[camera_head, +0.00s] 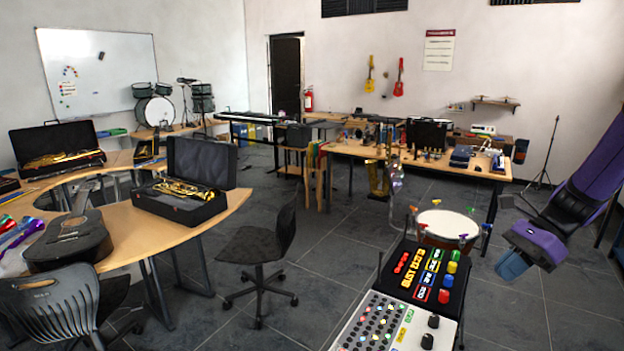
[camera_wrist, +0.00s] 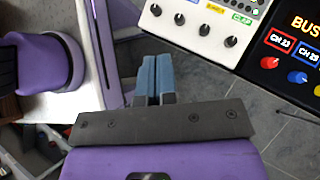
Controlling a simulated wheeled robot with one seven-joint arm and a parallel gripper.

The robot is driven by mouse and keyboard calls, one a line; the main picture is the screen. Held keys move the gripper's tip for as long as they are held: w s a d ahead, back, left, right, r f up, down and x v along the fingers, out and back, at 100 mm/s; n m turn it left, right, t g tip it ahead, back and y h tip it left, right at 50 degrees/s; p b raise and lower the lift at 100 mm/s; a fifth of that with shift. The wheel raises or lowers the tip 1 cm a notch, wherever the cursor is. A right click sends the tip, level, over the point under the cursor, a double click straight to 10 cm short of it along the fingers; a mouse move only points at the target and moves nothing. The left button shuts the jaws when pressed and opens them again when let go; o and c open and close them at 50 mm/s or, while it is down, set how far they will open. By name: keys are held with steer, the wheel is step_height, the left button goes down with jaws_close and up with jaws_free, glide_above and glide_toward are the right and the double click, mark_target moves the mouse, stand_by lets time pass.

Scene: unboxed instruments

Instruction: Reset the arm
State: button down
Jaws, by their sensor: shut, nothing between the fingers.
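My arm is purple and comes in from the right edge of the head view. My gripper (camera_head: 511,266) hangs at the right, fingers pointing down and left, over the grey floor. In the wrist view the blue fingers of my gripper (camera_wrist: 157,72) are pressed together with nothing between them. The gripper is apart from the white mixer panel (camera_head: 374,325) and the black label panel (camera_head: 424,281), which stand to its left in the head view. The mixer panel (camera_wrist: 207,22) also shows at the top right of the wrist view.
A drum (camera_head: 447,227) stands behind the panels. A long wooden table (camera_head: 345,149) with instruments is at the back. A curved wooden table (camera_head: 150,216) bears a black guitar (camera_head: 70,237) and an open brass case (camera_head: 183,206). A black chair (camera_head: 258,243) stands mid-floor. Floor at the lower right is clear.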

steer(key=s+a+r+n+t+h, duration=0.3)
steer(key=s+r+n+h, duration=0.1)
steer(key=s+r+n, duration=0.4)
steer(key=s+a+r+n+t+h, duration=0.3)
steer(key=s+a+r+n+h, duration=0.1)
steer(key=s+r+n, duration=0.4)
steer(key=shift+s+a+r+n+t+h, duration=0.35)
steer(key=shift+s+n, duration=0.65)
steer(key=shift+n, duration=0.4)
steer(key=shift+d+f, duration=0.1)
steer(key=shift+f, duration=0.05)
